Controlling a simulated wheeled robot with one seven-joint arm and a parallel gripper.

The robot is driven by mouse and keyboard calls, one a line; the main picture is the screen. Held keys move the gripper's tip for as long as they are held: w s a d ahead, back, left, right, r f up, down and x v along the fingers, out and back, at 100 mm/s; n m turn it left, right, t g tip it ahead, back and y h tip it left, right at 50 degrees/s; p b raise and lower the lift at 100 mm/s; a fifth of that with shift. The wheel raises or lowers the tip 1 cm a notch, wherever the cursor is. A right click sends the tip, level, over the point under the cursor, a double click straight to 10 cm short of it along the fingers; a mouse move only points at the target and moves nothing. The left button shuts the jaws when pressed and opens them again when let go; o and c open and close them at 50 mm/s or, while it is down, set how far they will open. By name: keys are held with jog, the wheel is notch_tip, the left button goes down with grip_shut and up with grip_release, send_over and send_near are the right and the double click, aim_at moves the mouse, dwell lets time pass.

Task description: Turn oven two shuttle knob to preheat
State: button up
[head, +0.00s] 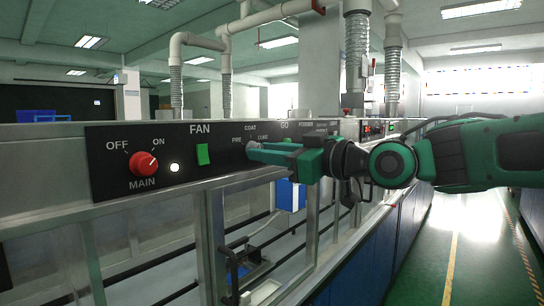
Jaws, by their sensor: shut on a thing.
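A black control panel (110,157) runs along the machine's upper front. Its knob (252,146), grey and small, sits among the labels PRE, COAT and CURE, right of the green FAN switch. My gripper (253,151) reaches in from the right with its green fingers shut on this knob. The fingers cover most of the knob, so its pointer direction cannot be told. No label reading oven two or shuttle is legible.
A red MAIN knob (144,164) between OFF and ON, a lit white lamp (175,168) and the green FAN switch (203,154) lie left of my gripper. Metal frame posts stand below the panel. The green floor aisle (420,275) at right is clear.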

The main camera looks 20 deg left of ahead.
jog(key=n, duration=0.9)
jog(key=shift+r, duration=0.15)
jog(key=shift+n, duration=0.3)
dwell(0.3)
jog(key=o, duration=1.1)
jog(key=shift+a, duration=0.1)
jog(key=shift+c, duration=0.2)
jog(key=v, duration=1)
jog(key=shift+d, duration=0.4)
